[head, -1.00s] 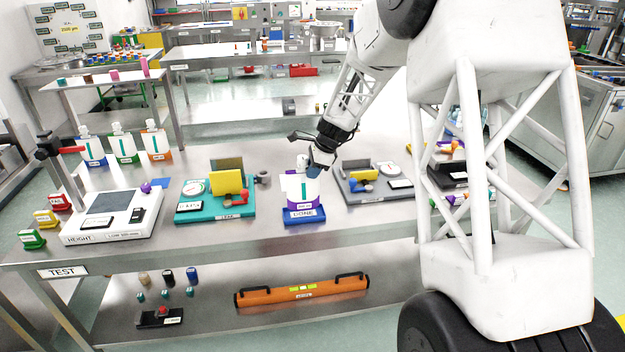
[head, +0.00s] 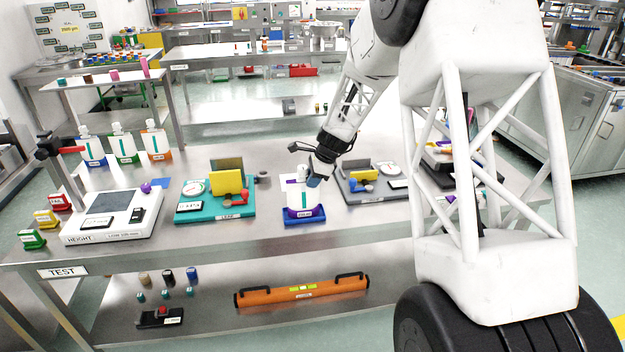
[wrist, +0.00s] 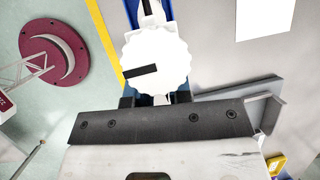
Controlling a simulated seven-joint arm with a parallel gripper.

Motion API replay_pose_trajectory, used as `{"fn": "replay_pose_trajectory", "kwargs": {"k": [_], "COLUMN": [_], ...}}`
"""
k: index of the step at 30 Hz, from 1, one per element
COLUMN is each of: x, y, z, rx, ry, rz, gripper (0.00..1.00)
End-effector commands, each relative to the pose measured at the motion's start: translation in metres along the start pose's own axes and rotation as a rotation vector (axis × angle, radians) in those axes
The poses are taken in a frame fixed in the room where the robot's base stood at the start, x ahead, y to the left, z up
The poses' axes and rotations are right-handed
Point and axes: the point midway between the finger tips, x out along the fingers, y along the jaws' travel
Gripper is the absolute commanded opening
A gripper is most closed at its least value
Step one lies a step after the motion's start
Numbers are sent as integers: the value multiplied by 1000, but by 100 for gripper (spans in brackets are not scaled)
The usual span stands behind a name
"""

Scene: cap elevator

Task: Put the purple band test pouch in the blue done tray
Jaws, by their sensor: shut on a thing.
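The purple band test pouch (head: 301,198) is a white pouch with a teal stripe and a purple band at its lower end. It stands upright at the blue done tray (head: 305,221) on the front table; I cannot tell whether its bottom touches the tray floor. My gripper (head: 314,178) is at the pouch's upper right and shut on it near the top. In the wrist view, the pouch's white ribbed cap (wrist: 156,62) with a black mark sits just beyond my gripper (wrist: 155,100). The exact grip contact is hidden.
A teal station (head: 214,212) with a yellow block stands left of the tray, and a grey station (head: 372,186) stands close on the right. A white height gauge (head: 112,216) is further left. Several other pouches (head: 124,143) stand behind it.

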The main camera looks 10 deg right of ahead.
Motion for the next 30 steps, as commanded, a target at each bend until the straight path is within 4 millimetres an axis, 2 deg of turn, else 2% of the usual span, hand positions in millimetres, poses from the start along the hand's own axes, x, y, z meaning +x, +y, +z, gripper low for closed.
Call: {"fn": "replay_pose_trajectory", "kwargs": {"k": [5,6,11,23,30], "x": [2,2,2,-1,-20], "y": [0,0,0,0,0], "z": [-1,-1,-1,0,0], "rx": [0,0,0,0,-1], "ry": [0,0,0,0,1], "rz": [0,0,0,-1,-3], "gripper": [0,22,45,45,45]}}
